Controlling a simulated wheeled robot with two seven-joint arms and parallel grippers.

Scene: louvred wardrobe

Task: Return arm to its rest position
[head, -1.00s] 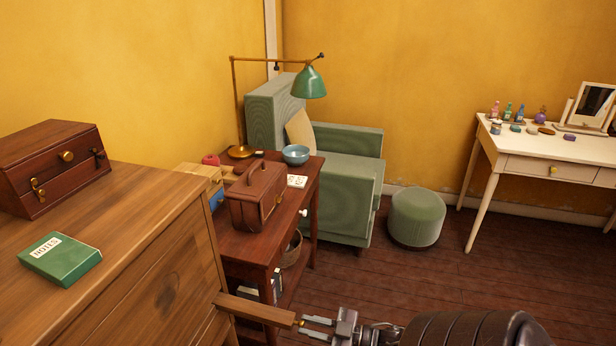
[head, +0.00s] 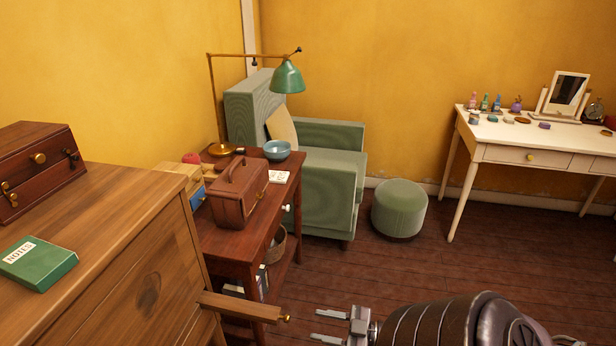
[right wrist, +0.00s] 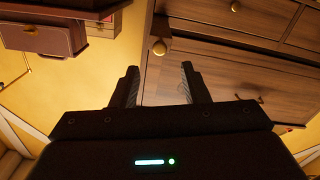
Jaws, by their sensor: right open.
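My right gripper (head: 316,325) is at the bottom of the head view, its two fingers apart and pointing left with nothing between them. Left of it, a drawer (head: 240,306) stands out from the wooden dresser (head: 150,270). The drawer's small brass knob (head: 286,318) is clear of my fingertips, with a gap between. In the right wrist view the open fingers (right wrist: 158,80) show at the centre, and a round knob (right wrist: 159,47) shows beyond the tips. My left gripper is not in view.
A green notes box (head: 38,263) and a dark wooden case (head: 38,170) sit on the dresser. Beyond it stands a side table (head: 235,243) with a brown case (head: 240,195). A green stool (head: 400,208) and a white desk (head: 500,153) stand farther back. Floor between is open.

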